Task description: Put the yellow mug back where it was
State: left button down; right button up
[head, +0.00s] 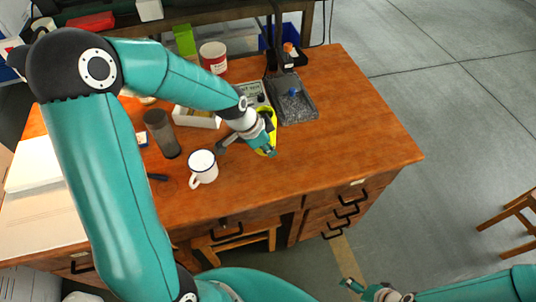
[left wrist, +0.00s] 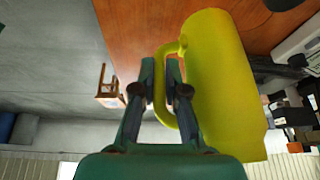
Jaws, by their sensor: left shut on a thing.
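The yellow mug (head: 265,113) is over the right-middle part of the wooden desk in the head view, partly hidden by my left gripper (head: 268,147). In the left wrist view the mug (left wrist: 222,85) fills the right of centre, with its handle towards the fingers. My left gripper (left wrist: 160,75) is shut on that handle. I cannot tell whether the mug touches the desk. My right gripper (head: 368,290) is at the bottom edge of the head view, away from the desk, and its fingers are too small to read.
A white mug (head: 203,168) and a grey tumbler (head: 162,135) stand left of the gripper. A white box (head: 196,119), a grey tray (head: 297,107) and a red-and-white tin (head: 213,59) are further back. The desk's right side (head: 350,130) is clear.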

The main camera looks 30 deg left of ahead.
pick_arm(q)
jog(key=shift+f, duration=2.05)
jog(key=c, duration=1.2)
grip_release()
jog(key=shift+s+a+r, duration=0.15)
jog(key=shift+r, duration=0.25)
jog(key=v, duration=1.1)
jog(key=shift+b, duration=0.3)
jog(key=shift+r, duration=0.1)
jog(key=shift+s, duration=0.15)
